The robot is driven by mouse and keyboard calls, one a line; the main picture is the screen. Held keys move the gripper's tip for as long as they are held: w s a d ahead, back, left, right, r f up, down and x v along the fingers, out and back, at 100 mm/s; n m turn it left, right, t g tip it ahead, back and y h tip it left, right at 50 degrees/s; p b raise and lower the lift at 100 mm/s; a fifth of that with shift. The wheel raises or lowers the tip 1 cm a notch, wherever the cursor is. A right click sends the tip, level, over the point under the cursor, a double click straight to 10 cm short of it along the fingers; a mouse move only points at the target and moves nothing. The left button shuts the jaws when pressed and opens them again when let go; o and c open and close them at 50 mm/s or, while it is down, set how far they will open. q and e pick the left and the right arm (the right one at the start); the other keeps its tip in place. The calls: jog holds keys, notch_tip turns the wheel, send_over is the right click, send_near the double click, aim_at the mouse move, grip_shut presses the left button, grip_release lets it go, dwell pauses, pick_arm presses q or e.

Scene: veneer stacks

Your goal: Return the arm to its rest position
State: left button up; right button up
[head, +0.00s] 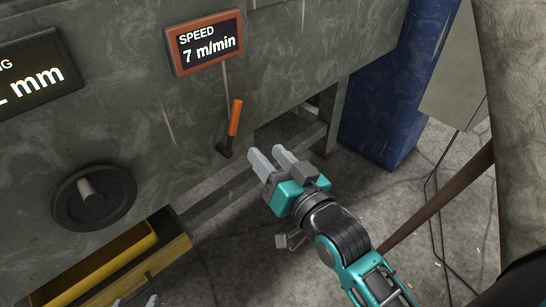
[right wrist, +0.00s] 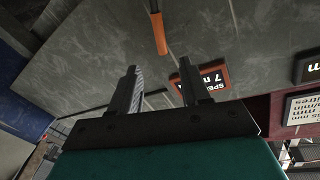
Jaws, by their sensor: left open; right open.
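My right gripper (head: 268,157) is teal and grey, with its arm coming in from the lower right in the head view. Its two fingers are apart with nothing between them. An orange-handled lever (head: 235,117) on the machine front is just above and left of the fingertips, apart from them in the picture. In the right wrist view, the open right gripper (right wrist: 158,72) points toward the grey machine face, and the orange handle (right wrist: 158,32) hangs in from the top. Only the grey tips of my left gripper (head: 138,300) show at the bottom edge; the rest is out of frame.
The grey machine panel carries a speed display (head: 205,42) reading 7 m/min, a second display (head: 38,75) and a black handwheel (head: 94,197). A yellow-edged drawer (head: 165,262) juts out at lower left. A blue post (head: 385,105) stands behind; concrete floor (head: 240,265) is open below.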

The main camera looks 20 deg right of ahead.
jog(key=shift+s, duration=0.3)
pick_arm(q)
jog(key=shift+y, duration=0.5)
jog(key=a+r+p, duration=0.1)
jog(key=p, duration=0.2)
jog(key=s+r+p, duration=0.1)
jog(key=r+p, duration=0.1)
jog(key=p, duration=0.1)
jog(key=a+r+p, duration=0.1)
jog(key=p, duration=0.2)
jog(key=shift+s+a+r, duration=0.25)
jog(key=shift+a+r, duration=0.1)
pick_arm(e)
jog(key=s+f+n+g, duration=0.5)
jog(key=s+f+g, duration=0.2)
jog(key=s+f, duration=0.3)
notch_tip(320, 180, down, 4)
jog(key=shift+d+r+h, duration=0.2)
jog(key=shift+d+h, duration=0.1)
jog(key=shift+d, duration=0.15)
